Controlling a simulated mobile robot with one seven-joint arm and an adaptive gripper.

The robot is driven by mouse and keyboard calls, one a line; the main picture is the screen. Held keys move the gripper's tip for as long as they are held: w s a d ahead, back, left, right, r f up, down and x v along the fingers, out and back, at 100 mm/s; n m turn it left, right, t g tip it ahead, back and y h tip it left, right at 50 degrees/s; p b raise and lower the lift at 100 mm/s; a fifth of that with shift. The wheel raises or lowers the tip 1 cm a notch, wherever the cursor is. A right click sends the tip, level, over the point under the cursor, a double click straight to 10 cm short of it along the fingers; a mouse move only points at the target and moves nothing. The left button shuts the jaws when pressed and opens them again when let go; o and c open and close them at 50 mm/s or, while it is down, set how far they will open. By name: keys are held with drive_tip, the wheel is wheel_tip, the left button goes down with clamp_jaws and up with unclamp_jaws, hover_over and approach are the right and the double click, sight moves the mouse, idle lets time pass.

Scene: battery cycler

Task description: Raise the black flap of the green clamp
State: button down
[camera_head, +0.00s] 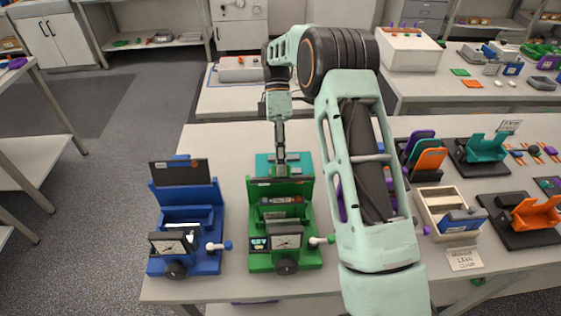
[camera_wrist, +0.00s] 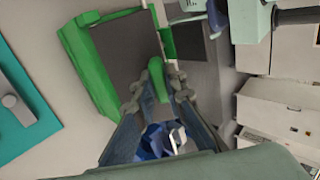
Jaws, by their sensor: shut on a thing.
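My gripper (camera_head: 281,168) is at the clamp's back upper edge. In the wrist view its fingers (camera_wrist: 157,84) are shut around a green tab (camera_wrist: 156,68) at the panel's edge.
A blue clamp (camera_head: 158,207) stands to the left, its black flap (camera_head: 180,173) upright. A teal object (camera_head: 263,165) lies behind the green clamp. My arm hides part of the table on the right. A beige bin (camera_head: 427,203) and coloured holders stand beyond it.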

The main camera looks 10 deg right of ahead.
drive_tip(key=shift+w+g, duration=0.2)
drive_tip(key=shift+g, duration=0.1)
idle(0.4)
drive_tip(key=c, duration=2)
unclamp_jaws()
drive_tip(key=shift+o, duration=0.2)
drive_tip(key=shift+s, duration=0.15)
